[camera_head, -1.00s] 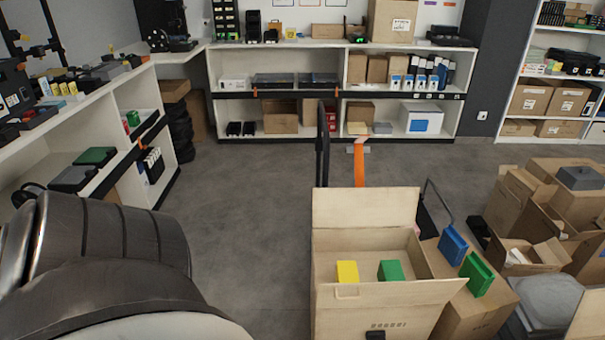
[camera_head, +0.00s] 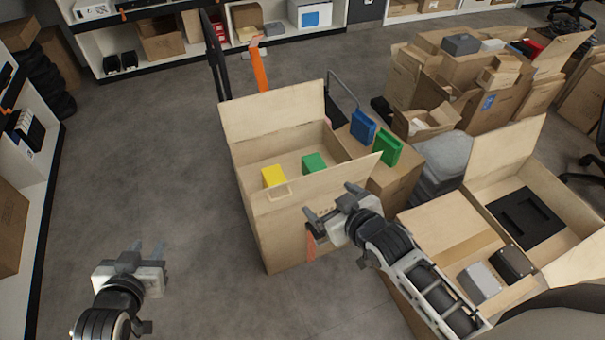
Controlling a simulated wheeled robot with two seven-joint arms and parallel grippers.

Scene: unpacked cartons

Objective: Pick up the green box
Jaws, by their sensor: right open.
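A green box (camera_head: 314,163) sits inside a tall open carton (camera_head: 270,225), beside a yellow box (camera_head: 273,176). A second green item (camera_head: 388,147) stands on a closed carton to the right, next to a blue item (camera_head: 363,127). My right gripper (camera_head: 331,201) is open and empty, close to the near right side of the open carton, in front of the green box in the picture. I cannot tell whether it touches the carton. My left gripper (camera_head: 148,249) is open and empty over the floor at lower left, well away from the boxes.
A large open carton (camera_head: 530,150) at right holds a black panel and small grey and black boxes. More brown cartons (camera_head: 400,80) crowd the upper right. A hand truck with an orange strap (camera_head: 259,68) stands behind the tall carton. The floor (camera_head: 150,170) at left is clear.

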